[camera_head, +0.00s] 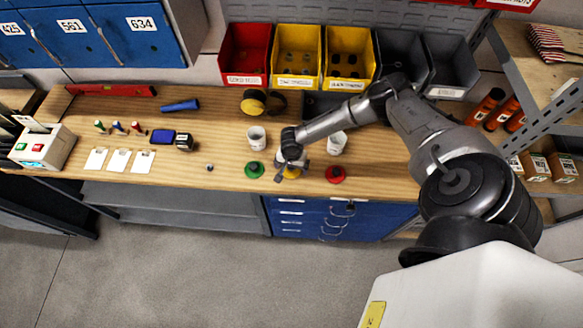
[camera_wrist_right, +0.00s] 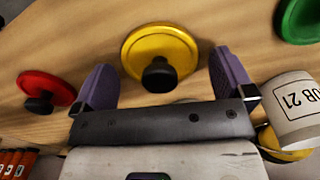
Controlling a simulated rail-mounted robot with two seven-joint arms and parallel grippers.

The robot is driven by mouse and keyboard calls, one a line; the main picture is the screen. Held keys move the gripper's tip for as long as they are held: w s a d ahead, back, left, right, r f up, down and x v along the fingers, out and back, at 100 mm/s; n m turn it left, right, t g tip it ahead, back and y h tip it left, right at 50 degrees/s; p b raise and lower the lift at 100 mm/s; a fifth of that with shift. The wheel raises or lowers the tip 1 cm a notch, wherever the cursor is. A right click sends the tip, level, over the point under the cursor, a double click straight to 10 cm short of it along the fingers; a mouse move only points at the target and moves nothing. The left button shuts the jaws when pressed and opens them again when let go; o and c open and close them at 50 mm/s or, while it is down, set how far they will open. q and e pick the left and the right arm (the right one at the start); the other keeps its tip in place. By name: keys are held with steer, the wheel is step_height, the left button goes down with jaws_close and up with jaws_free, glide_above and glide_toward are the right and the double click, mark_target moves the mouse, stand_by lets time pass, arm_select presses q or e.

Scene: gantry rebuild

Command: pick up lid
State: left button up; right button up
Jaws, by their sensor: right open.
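Three round lids with black knobs lie in a row near the front edge of the bench. They are a green lid (camera_head: 254,170), a yellow lid (camera_head: 293,173) and a red lid (camera_head: 335,174). My right gripper (camera_head: 289,167) is over the yellow lid and partly hides it in the head view. In the right wrist view the open fingers (camera_wrist_right: 162,78) are on either side of the yellow lid (camera_wrist_right: 160,45) and its knob, with nothing held. The red lid (camera_wrist_right: 40,88) is left there and the green lid (camera_wrist_right: 300,18) is right. My left gripper is not in view.
White tubs (camera_head: 256,138) (camera_head: 337,143) stand behind the lids; one reads 21 in the wrist view (camera_wrist_right: 294,105). Yellow ear defenders (camera_head: 255,103) and several bins (camera_head: 297,82) are at the back. Left are white cards (camera_head: 118,160) and a button box (camera_head: 42,147).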

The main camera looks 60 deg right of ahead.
steer(key=shift+f, duration=0.2)
steer(key=shift+c, duration=0.5)
steer(key=c, duration=0.7)
steer(key=shift+r, duration=0.1)
